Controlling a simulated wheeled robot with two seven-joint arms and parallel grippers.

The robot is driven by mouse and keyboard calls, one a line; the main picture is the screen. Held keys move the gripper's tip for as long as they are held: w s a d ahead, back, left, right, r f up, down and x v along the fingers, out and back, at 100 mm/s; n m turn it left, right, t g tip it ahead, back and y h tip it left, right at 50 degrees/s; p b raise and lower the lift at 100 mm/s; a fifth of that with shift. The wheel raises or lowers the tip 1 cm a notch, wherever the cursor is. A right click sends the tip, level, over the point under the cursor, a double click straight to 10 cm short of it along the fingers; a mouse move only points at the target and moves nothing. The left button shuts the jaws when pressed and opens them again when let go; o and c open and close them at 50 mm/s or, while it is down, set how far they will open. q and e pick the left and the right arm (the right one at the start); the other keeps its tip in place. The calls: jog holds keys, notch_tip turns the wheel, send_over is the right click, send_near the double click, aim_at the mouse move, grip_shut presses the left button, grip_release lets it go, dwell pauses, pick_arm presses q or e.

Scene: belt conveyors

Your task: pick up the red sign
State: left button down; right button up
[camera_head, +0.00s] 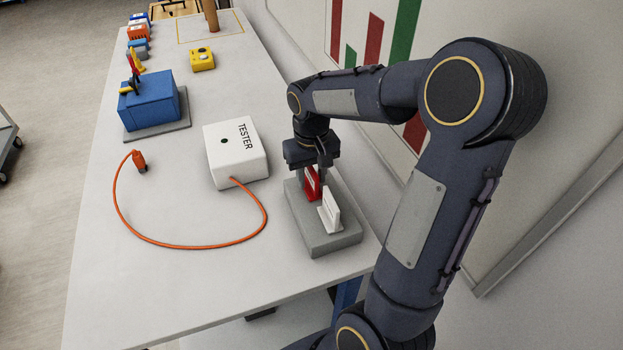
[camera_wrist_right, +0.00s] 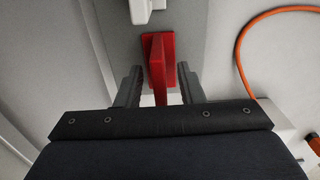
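The red sign (camera_head: 311,186) stands upright on a grey block (camera_head: 302,230) near the right edge of the table, with a white sign (camera_head: 330,211) in front of it. My right gripper (camera_head: 318,179) is directly above and around the red sign, pointing down, and partly hides it. In the right wrist view my right gripper (camera_wrist_right: 158,82) is open. The red sign (camera_wrist_right: 159,62) lies between its two fingers, with a visible gap on each side. The white sign (camera_wrist_right: 146,8) shows at the top of that view. My left gripper is not in view.
A white tester box (camera_head: 236,155) with an orange cable (camera_head: 184,247) stands left of the block. A blue box (camera_head: 150,107) and a yellow case (camera_head: 202,60) are farther back. A wall board (camera_head: 560,110) is close on the right. The table's front left is clear.

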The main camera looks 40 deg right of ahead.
grip_shut()
dwell(0.4)
